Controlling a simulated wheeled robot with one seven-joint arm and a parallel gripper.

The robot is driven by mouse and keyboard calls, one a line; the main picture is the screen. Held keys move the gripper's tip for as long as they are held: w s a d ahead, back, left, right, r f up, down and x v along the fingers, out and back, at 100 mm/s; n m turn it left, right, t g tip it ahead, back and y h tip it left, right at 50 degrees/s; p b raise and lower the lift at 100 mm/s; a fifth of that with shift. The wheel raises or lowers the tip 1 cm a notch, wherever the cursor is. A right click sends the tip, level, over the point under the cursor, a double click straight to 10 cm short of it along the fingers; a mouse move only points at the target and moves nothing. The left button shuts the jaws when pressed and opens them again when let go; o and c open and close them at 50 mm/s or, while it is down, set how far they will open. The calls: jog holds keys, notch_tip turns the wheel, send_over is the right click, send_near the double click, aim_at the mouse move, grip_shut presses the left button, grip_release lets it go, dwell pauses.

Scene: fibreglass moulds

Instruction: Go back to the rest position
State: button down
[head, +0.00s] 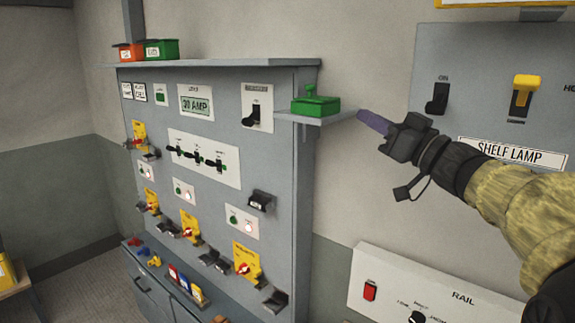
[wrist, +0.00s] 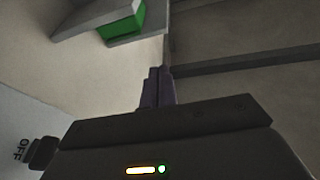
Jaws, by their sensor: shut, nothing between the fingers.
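My gripper (head: 372,121) is shut and empty, its purple fingers pressed together. It points left in the head view, with its fingertips close to the right end of a small grey shelf (head: 318,120). A green box (head: 316,106) with a knob on its lid sits on that shelf. In the wrist view the shut fingers (wrist: 157,88) show at the middle, and the green box (wrist: 124,22) is at the top. I cannot tell whether the fingertips touch the shelf. My arm reaches in from the right of the head view.
A grey control panel (head: 210,125) with switches and yellow lockout plates stands to the left. A shelf lamp switch plate (head: 465,100) is on the wall behind my arm. A rail switch plate (head: 385,275) is below. Orange and green boxes (head: 162,48) sit on top of the panel.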

jog(key=w+d+f+m+g+h+b, duration=0.15)
jog(key=f+m+h, duration=0.45)
jog(key=f, duration=0.8)
jog(key=w+d+f+m+h+b, duration=0.1)
jog(key=d+f+m+h+b, duration=0.2)
jog(key=f+h, duration=0.85)
jog(key=s+a+f+g+y+b, duration=0.1)
jog(key=s+a+f+g, duration=0.1)
jog(key=s+f+g, duration=0.4)
jog(key=s+a+f+n+g+y+b, duration=0.1)
jog(key=s+f+g, duration=0.5)
jog(key=s+f, duration=0.9)
notch_tip(320, 180, down, 7)
jog(key=shift+s+a+r+n+y+b, duration=0.1)
jog(key=shift+s+a+n+y+b, duration=0.25)
jog(key=shift+a+y, duration=0.35)
